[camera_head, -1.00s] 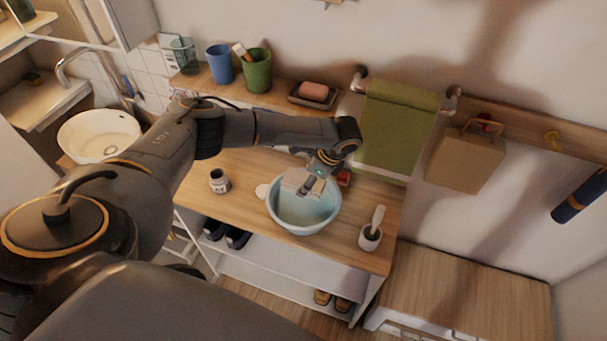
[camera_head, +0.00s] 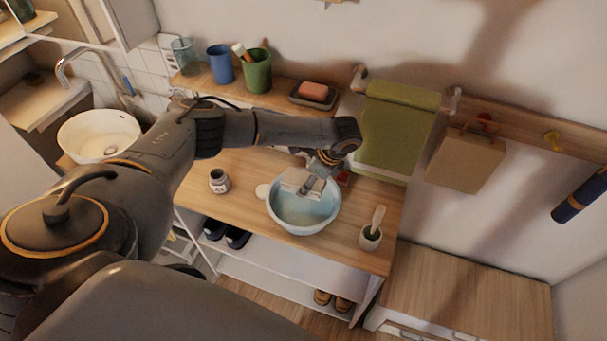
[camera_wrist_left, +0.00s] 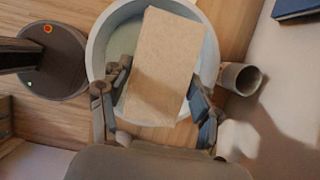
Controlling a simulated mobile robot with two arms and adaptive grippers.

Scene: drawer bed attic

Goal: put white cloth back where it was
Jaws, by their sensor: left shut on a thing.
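My left gripper (camera_head: 312,189) is over the light blue basin (camera_head: 301,224) on the wooden shelf top. It is shut on a pale cloth (camera_head: 293,181), which sits at the far side of the basin. In the left wrist view the cloth (camera_wrist_left: 165,62) is a flat beige rectangle between the fingers of my left gripper (camera_wrist_left: 158,98), above the basin (camera_wrist_left: 97,57). Whether the cloth touches the basin is unclear. An olive green towel (camera_head: 396,130) hangs on the wall rail behind. My right gripper is not in view.
A small jar (camera_head: 219,181) stands left of the basin and a small pot with a white stick (camera_head: 370,238) stands right. Behind are a blue cup (camera_head: 220,64), a green cup (camera_head: 257,72) and a soap dish (camera_head: 312,96). A brown bag (camera_head: 466,162) hangs at the right.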

